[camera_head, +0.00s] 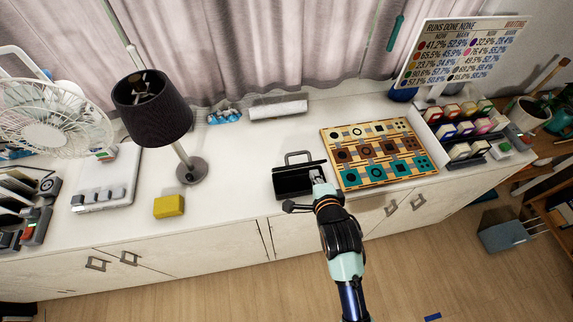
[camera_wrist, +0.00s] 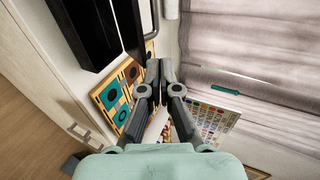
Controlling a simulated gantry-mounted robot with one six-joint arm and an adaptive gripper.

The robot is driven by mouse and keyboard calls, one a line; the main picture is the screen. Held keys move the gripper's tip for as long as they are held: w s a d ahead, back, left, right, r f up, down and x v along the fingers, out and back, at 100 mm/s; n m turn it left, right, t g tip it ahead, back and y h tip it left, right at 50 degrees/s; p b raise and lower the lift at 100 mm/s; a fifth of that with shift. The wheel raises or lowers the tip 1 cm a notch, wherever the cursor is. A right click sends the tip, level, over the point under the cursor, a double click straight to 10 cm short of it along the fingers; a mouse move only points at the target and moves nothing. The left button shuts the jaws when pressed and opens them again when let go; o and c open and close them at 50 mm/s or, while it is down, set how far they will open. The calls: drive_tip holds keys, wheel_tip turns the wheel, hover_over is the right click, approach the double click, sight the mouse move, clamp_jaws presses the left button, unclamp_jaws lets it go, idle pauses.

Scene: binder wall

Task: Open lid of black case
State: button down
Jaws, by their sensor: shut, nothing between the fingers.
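The black case (camera_head: 295,184) stands on the white counter near its front edge, left of the patterned board. Its dark inside faces up, and its lid looks raised at the back, with a handle (camera_head: 298,154) standing above it. In the wrist view the case (camera_wrist: 84,30) and a separate black slab that looks like the lid (camera_wrist: 130,28) show at the top, cut by the frame edge. My gripper (camera_head: 318,177) is at the case's right end, shut and empty. Its fingertips (camera_wrist: 160,70) are together beside the slab; contact cannot be told.
The patterned board (camera_head: 375,154) with coloured tiles lies close on the right. A yellow block (camera_head: 169,206) and a black lamp (camera_head: 153,108) stand to the left. A white roll (camera_head: 278,107) lies behind. The counter is clear between the lamp and the case.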

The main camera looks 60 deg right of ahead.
sight(298, 154)
drive_tip(key=shift+n+y, duration=0.4)
drive_tip(key=x, duration=0.4)
drive_tip(key=w+x, duration=0.1)
drive_tip(key=x, duration=0.3)
drive_tip(key=a+x, duration=0.1)
drive_tip(key=x, duration=0.4)
drive_tip(key=shift+w, duration=0.2)
